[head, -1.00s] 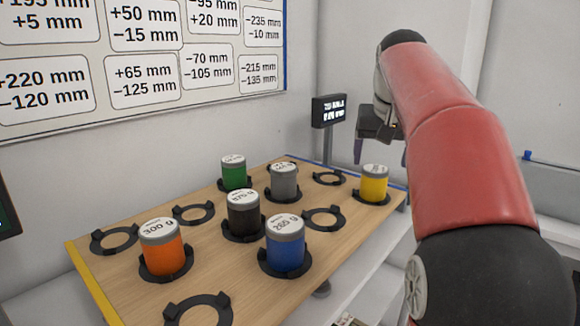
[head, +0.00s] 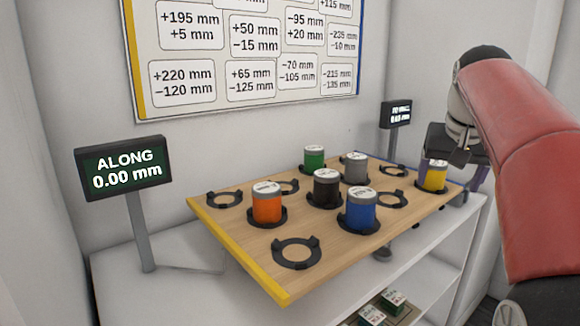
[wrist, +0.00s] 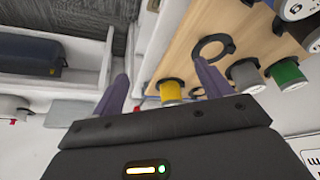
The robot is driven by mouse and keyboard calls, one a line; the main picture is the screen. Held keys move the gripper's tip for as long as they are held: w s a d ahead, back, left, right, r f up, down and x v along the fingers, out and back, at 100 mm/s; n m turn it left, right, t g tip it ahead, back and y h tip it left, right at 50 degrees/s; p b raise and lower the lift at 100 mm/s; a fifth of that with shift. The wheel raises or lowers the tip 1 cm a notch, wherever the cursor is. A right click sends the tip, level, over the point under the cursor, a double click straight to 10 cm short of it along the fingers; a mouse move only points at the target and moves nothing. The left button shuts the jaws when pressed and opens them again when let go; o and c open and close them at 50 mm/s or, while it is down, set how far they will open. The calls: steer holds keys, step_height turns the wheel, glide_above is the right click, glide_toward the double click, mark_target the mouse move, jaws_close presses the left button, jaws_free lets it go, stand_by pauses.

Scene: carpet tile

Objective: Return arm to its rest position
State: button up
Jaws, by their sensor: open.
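My gripper (head: 452,170) is open and empty at the right end of the tilted wooden board (head: 225,215). In the head view its fingers show on either side of the yellow canister (head: 436,180). In the wrist view the yellow canister (wrist: 171,91) shows upright in its holder, beyond and between the spread fingers (wrist: 162,85). It looks apart from them. My red arm reaches in from the right and covers part of the board's right end.
Orange (head: 267,205), blue (head: 360,212), black (head: 326,190), grey (head: 355,168) and green (head: 314,158) canisters sit in black ring holders. Several rings, such as the front one (head: 277,250), are empty. An "ALONG 0.00 mm" display (head: 122,168) stands at left. A white shelf (head: 150,290) lies below.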

steer(key=s+a+f+n, duration=0.1)
steer(key=s+a+f, duration=0.3)
steer(key=s+f, duration=0.3)
steer(key=s+a+f+n+y, duration=0.1)
steer(key=s+a+f, duration=0.4)
steer(key=s+f, duration=0.2)
steer(key=s+a+f+n+t, duration=0.1)
steer(key=s+a+f+n, duration=0.1)
steer(key=s+a+f, duration=0.3)
steer(key=s+f, duration=0.3)
steer(key=shift+s+y, duration=0.3)
steer(key=shift+s, duration=0.05)
steer(key=shift+a+f, duration=0.1)
steer(key=shift+a, duration=0.05)
steer(key=shift+c, duration=0.5)
